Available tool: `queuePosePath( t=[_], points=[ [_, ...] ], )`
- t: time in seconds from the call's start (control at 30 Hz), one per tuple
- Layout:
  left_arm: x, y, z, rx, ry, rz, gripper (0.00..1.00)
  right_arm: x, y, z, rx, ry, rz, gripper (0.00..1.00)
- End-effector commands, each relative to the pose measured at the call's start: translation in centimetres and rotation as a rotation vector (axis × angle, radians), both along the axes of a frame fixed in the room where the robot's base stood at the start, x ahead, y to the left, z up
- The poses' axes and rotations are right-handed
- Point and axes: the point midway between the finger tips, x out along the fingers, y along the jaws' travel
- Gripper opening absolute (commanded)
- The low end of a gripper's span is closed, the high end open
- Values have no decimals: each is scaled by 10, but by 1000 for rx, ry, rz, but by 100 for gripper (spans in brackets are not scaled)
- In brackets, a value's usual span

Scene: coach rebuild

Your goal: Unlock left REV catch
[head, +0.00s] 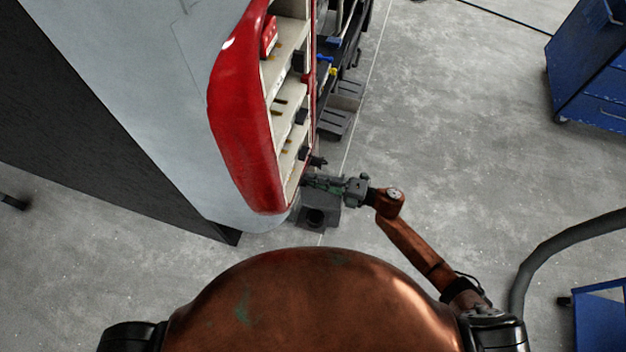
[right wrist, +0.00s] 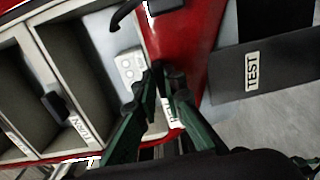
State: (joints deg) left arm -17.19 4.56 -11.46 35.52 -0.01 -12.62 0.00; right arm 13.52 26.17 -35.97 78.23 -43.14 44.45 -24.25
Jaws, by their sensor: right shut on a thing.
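My right gripper (head: 318,183) reaches in from the right to the lower end of the red-edged coach panel in the head view. In the right wrist view its green fingers (right wrist: 162,88) are closed together at a small dark catch on the pale strip beside the red edge. The fingertips hide most of the catch, so I cannot tell its position. A white label (right wrist: 172,112) shows partly between the fingers, and its text cannot be read fully. My left gripper is not in view.
Pale open compartments (right wrist: 88,62) with another black catch (right wrist: 55,105) lie left of the fingers. A dark plate marked TEST (right wrist: 285,75) lies right. In the head view, a grey block (head: 318,212) stands below the gripper. Clear floor (head: 450,120) lies right, with a blue cabinet (head: 592,75) beyond.

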Motion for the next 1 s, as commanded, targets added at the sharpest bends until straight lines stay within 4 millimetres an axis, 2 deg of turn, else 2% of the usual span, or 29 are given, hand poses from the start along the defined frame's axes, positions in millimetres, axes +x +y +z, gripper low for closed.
queuePosePath(
  t=[0.33,0.37,0.6,0.87,1.0],
  points=[
    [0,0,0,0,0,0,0,2,-1,1,2,4,-5,0],
    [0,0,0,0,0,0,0,2,-1,1,2,4,-5,11],
    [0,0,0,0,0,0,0,1,-1,0,1,3,-3,27],
    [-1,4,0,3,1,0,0,0,-1,0,1,3,-1,27],
    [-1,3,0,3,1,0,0,-2,-10,-1,0,3,-2,27]
  ],
)
